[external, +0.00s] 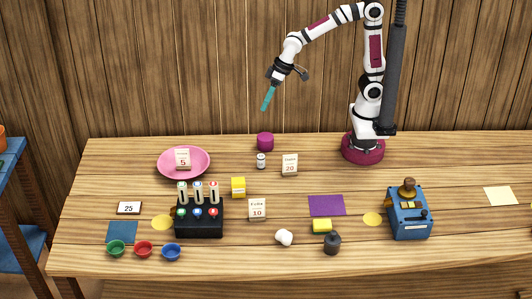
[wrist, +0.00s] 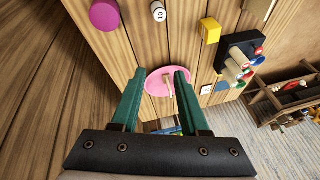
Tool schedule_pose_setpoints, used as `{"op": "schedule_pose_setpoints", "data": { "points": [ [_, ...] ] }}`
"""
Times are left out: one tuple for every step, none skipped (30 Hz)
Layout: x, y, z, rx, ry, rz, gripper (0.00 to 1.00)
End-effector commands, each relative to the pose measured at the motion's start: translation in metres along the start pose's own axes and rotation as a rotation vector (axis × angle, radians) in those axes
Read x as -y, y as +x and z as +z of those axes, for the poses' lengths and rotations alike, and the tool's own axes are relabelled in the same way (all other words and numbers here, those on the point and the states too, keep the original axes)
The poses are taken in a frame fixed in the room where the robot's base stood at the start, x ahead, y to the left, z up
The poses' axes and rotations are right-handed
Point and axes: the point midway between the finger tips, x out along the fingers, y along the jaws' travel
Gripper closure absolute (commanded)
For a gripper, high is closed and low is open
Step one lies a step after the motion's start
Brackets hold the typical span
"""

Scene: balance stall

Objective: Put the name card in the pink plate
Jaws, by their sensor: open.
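The pink plate (external: 202,171) lies at the back left of the table, with a small cream card marked 5 (external: 183,159) standing in it. Similar cards stand on the table, one marked 20 (external: 290,165) and one marked 10 (external: 257,209). A flat dark-edged sign reading 25 (external: 129,208) lies at the left. I cannot tell for sure which is the name card. My gripper (external: 265,108) is open and empty, high above the table's back edge. In the wrist view the pink plate (wrist: 153,82) shows between the fingers, far below them.
A purple cylinder (external: 265,142) and a small white weight (external: 261,161) stand near the back. A black rack (external: 199,220) and yellow block (external: 238,187) stand in front of the plate. A blue device (external: 409,213) stands at the right. Small bowls (external: 143,249) line the front left.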

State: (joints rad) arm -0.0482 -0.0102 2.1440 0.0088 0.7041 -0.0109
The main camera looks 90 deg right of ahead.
Motion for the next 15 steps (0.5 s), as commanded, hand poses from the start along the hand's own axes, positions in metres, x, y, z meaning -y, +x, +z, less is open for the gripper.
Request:
{"op": "schedule_pose_setpoints", "data": {
  "points": [
    [-0.012,-0.022,0.039,0.068,0.04,0.017,0.56],
    [-0.02,-0.033,0.065,0.118,0.068,0.032,0.56],
    [-0.03,-0.045,0.097,0.18,0.104,0.051,0.56],
    [-0.036,-0.053,0.12,0.222,0.13,0.064,0.56],
    [-0.042,-0.06,0.14,0.259,0.154,0.078,0.56],
    [-0.048,-0.068,0.163,0.302,0.182,0.093,0.56],
    [-0.051,-0.072,0.178,0.33,0.202,0.103,0.56],
    [-0.055,-0.075,0.19,0.351,0.218,0.112,0.56],
    [-0.057,-0.079,0.202,0.374,0.235,0.12,0.56],
    [-0.059,-0.081,0.209,0.387,0.244,0.125,0.56],
    [-0.06,-0.082,0.213,0.396,0.251,0.128,0.56],
    [-0.061,-0.083,0.216,0.403,0.255,0.131,0.56],
    [-0.061,-0.083,0.218,0.406,0.257,0.132,0.56],
    [-0.061,-0.083,0.218,0.407,0.257,0.132,0.56],
    [-0.061,-0.083,0.218,0.407,0.257,0.132,0.56]
  ]
}}
